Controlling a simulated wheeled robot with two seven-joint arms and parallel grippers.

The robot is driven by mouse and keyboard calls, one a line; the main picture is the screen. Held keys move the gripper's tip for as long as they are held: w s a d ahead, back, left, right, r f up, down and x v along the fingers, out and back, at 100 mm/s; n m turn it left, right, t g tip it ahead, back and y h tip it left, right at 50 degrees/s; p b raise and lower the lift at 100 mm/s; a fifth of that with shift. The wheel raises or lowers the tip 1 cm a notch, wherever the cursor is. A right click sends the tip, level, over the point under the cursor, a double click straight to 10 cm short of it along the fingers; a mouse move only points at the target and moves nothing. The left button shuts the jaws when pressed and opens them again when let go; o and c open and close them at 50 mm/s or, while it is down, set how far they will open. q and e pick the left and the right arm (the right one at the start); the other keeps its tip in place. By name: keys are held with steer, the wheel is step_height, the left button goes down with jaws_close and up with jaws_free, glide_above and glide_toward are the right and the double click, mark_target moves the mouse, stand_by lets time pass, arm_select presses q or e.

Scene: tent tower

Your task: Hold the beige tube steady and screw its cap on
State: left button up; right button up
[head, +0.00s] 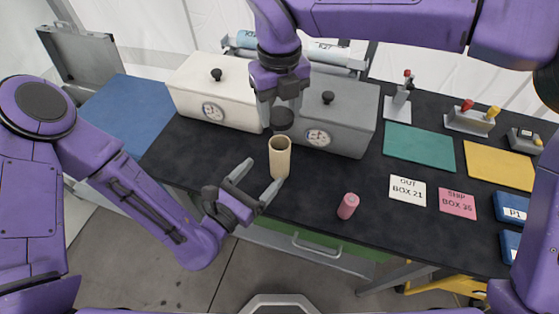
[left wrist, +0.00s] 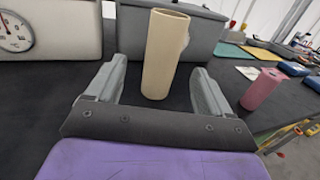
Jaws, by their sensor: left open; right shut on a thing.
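The beige tube (head: 280,160) stands upright and open-topped on the dark bench near its front edge. My left gripper (head: 260,179) is open, its fingers reaching toward the tube from the front left. In the left wrist view the tube (left wrist: 163,55) stands between and just beyond the two open fingers (left wrist: 155,88), with a gap on each side. My right gripper (head: 282,101) is shut on a dark round cap (head: 282,119), held above the tube's mouth and apart from it.
A white box (head: 215,92) and a grey box (head: 340,115) with dials stand behind the tube. A pink tube (head: 348,206) stands to the right. Label cards (head: 408,190) lie further right, with green (head: 418,146) and yellow (head: 497,167) mats behind. A blue mat (head: 125,112) lies left.

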arm_select(q)
steer(key=x, duration=0.7)
steer(key=shift+s+d+r, duration=0.15)
arm_select(e)
steer(key=shift+s+r, duration=0.2)
steer(key=shift+s, duration=0.15)
arm_select(q)
steer(key=shift+w+d, duration=0.25)
steer(key=shift+w, duration=0.2)
arm_select(e)
steer(key=shift+w, duration=0.1)
arm_select(q)
steer(key=shift+s, duration=0.1)
steer(key=shift+c, duration=0.3)
steer(key=c, duration=1.4)
steer(key=shift+c, duration=0.2)
arm_select(e)
glide_above(280, 137)
steer(key=s, duration=0.2)
steer(key=shift+f, duration=2.55)
steer(key=shift+f, duration=0.15)
steer(key=shift+f, duration=0.75)
arm_select(q)
jaws_close()
arm_select(e)
steer(key=shift+f, duration=0.55)
